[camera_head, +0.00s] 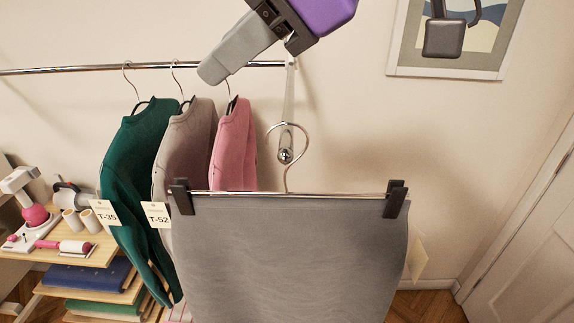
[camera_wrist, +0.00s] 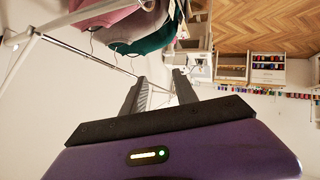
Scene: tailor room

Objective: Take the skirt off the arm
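The grey skirt (camera_head: 295,265) hangs from a metal hanger (camera_head: 330,194) by two dark clips. The hanger's hook loops over the slim metal arm (camera_head: 287,138), near its ball end, in the head view. A pale tag (camera_head: 417,258) shows at the skirt's right edge. My purple gripper (camera_head: 210,70) is above the rail, up and left of the hook, apart from hanger and skirt. In the wrist view my gripper's fingers (camera_wrist: 159,77) are spread with nothing between them. I cannot make out the skirt in the wrist view.
A rail (camera_head: 75,69) holds green (camera_head: 140,140), beige (camera_head: 187,140) and pink (camera_head: 235,145) sweaters, left of and behind the skirt. A shelf with sewing items (camera_head: 75,253) stands lower left. A framed picture (camera_head: 445,73) and a door (camera_head: 535,240) are at the right.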

